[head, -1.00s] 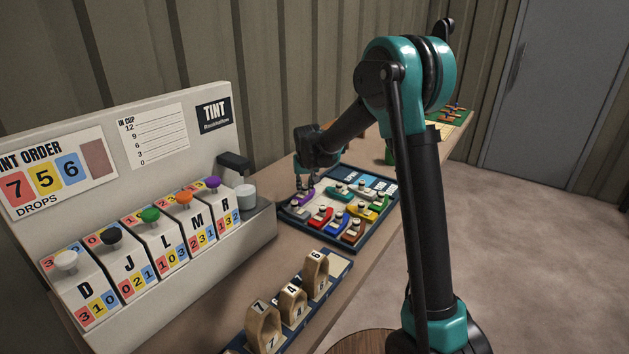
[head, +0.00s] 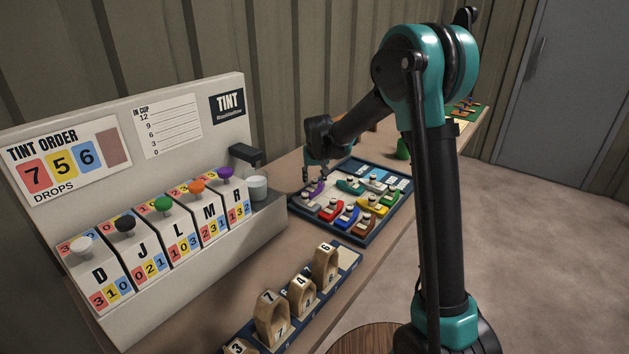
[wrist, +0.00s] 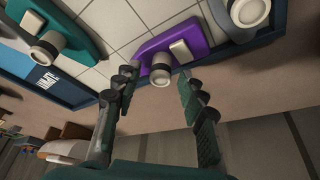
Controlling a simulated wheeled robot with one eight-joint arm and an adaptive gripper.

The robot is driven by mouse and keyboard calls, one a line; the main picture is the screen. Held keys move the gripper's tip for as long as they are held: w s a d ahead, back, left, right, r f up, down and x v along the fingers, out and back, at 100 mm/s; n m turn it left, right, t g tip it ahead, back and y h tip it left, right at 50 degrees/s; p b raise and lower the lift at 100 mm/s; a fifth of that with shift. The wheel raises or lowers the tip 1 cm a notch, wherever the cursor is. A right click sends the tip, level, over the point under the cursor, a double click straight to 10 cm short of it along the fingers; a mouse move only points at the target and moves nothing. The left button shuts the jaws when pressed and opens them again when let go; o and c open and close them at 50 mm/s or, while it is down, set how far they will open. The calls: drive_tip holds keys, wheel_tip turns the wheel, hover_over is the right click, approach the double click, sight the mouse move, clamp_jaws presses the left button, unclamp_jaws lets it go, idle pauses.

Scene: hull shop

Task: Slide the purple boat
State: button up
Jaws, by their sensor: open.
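The purple boat (head: 315,191) lies at the far left corner of the boat tray (head: 298,213), beside the tray's edge. In the wrist view the purple boat (wrist: 188,42) has a pale block and a round knob with a light top on it. My gripper (wrist: 157,74) is open, with one finger on each side of that knob; I cannot tell whether they touch it. In the head view my gripper (head: 315,174) is at the purple boat, and the fingertips are small and partly unclear.
A teal boat (head: 350,186), red boat (head: 331,211), blue boat (head: 347,215) and yellow boat (head: 373,206) crowd the same tray. The tint dispenser (head: 175,113) stands to the left. Numbered wooden arches (head: 272,318) stand in front. The tray's blue wall (wrist: 68,92) is close to my gripper.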

drive_tip(key=a+v, duration=0.1)
drive_tip(key=v, duration=1)
drive_tip(key=shift+d, duration=0.45)
drive_tip(key=shift+s+d, duration=0.1)
